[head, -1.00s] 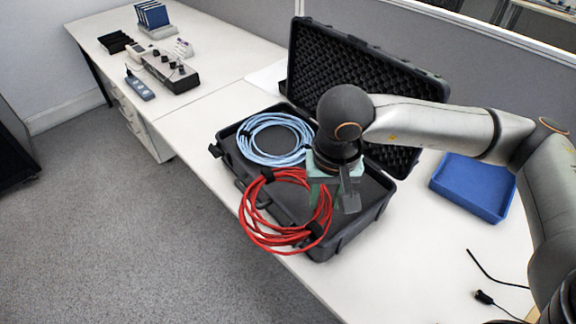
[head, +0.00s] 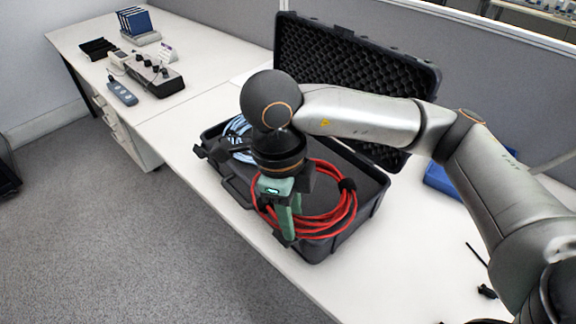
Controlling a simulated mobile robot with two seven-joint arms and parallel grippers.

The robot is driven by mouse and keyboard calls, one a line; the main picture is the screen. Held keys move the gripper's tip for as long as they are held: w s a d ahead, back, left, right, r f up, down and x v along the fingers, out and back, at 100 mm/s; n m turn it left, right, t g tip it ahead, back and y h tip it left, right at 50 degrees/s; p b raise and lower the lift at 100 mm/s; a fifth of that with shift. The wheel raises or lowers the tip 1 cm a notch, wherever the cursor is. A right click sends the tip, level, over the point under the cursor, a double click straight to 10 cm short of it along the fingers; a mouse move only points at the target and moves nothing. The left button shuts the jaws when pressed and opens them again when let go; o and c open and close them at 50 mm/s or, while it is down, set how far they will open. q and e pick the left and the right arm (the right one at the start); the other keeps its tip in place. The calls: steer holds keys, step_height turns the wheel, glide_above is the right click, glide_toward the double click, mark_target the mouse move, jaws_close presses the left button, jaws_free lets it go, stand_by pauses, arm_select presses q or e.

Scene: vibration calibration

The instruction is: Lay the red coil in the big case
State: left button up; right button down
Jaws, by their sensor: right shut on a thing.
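The big case (head: 352,232) is black and open on the table, its foam-lined lid (head: 350,70) standing up at the back. The red coil (head: 345,212), with black ties, is over the right part of the case, mostly within its walls. Whether it rests on the foam cannot be told. My right gripper (head: 287,232) points down at the coil's left side near the case's front wall and is shut on the coil. A light blue coil (head: 238,128) lies in the left part of the case, mostly hidden behind my right arm. My left gripper is not in view.
A blue tray (head: 440,180) is partly hidden behind my right arm. A black cable end (head: 487,291) lies at the right.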

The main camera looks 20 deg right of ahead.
steer(key=shift+a+m, duration=0.1)
steer(key=shift+m, duration=0.7)
steer(key=shift+w+d+f, duration=0.15)
steer(key=shift+d, duration=0.05)
steer(key=w+d+f, duration=0.4)
steer(key=w+d, duration=0.1)
steer(key=w, duration=0.1)
steer(key=b, duration=0.1)
glide_above(310, 211)
steer(key=a, duration=0.1)
steer(key=f, duration=0.4)
steer(key=shift+s, duration=0.3)
steer(key=shift+w+d+f, duration=0.2)
steer(key=shift+f, duration=0.2)
steer(key=shift+w+d+f, duration=0.15)
steer(key=shift+w+f, duration=0.05)
steer(key=shift+f, duration=0.15)
step_height(310, 211, down, 3)
steer(key=shift+f, duration=0.1)
steer(key=c, duration=0.5)
jaws_free()
